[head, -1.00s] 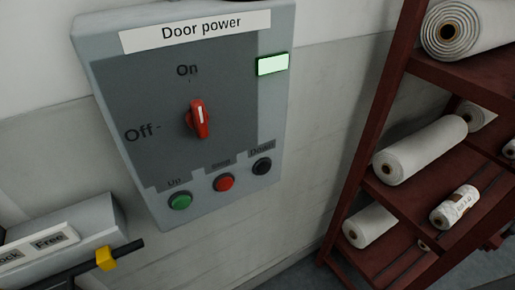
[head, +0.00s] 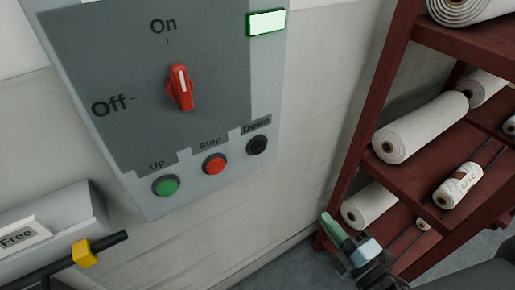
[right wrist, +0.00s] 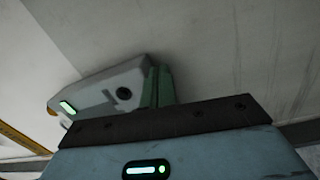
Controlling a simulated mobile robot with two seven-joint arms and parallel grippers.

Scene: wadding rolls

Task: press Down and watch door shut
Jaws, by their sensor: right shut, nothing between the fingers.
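The grey control box (head: 215,120) is on the white wall in the head view. Its black Down button (head: 257,144) sits right of the red Stop button (head: 214,163) and the green Up button (head: 166,185). The red power switch (head: 180,87) points to On, and the lamp (head: 267,22) glows pale green. My right gripper (head: 332,227) is shut and empty, low and right of Down, apart from it in the picture. In the right wrist view the box (right wrist: 95,93) and Down button (right wrist: 123,93) show beyond the green fingers (right wrist: 157,86). My left gripper is out of view. No door shows.
A dark red rack (head: 430,170) with white wadding rolls (head: 420,127) stands at the right, behind my right gripper. A grey housing (head: 50,222) labelled "Free" and a dark bar with a yellow collar (head: 84,253) are at lower left. The wall between box and rack is bare.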

